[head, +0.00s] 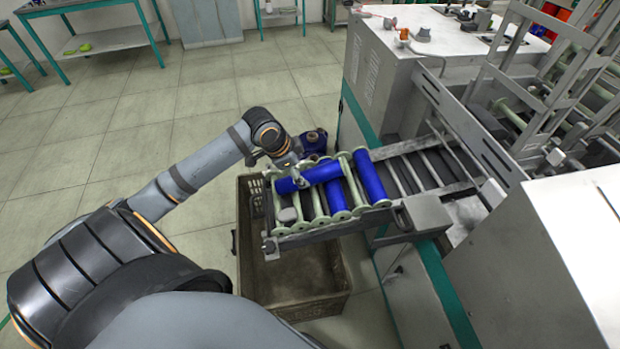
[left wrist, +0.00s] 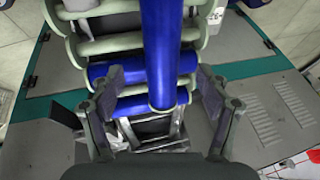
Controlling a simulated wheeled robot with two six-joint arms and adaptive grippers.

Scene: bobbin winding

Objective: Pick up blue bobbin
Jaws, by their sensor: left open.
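Blue bobbins lie on a pale green roller rack (head: 285,213) at the end of the machine. One blue bobbin (head: 318,173) lies slantwise across the others. Another blue bobbin (head: 371,178) lies along the right side of the rack, and a third (head: 335,194) is partly covered by the slanted one. My left gripper (head: 291,178) is over the rack's left end, at the slanted bobbin. In the left wrist view the left gripper (left wrist: 158,82) is open, with a blue bobbin (left wrist: 162,50) running between its fingers. Contact cannot be told. My right gripper is not in view.
A brown crate (head: 290,308) stands on the floor below the rack. The grey machine (head: 385,85) with its metal frame fills the right side. Dark blue items (head: 314,141) show behind the rack. The tiled floor at left is clear, with green-legged tables (head: 100,40) far back.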

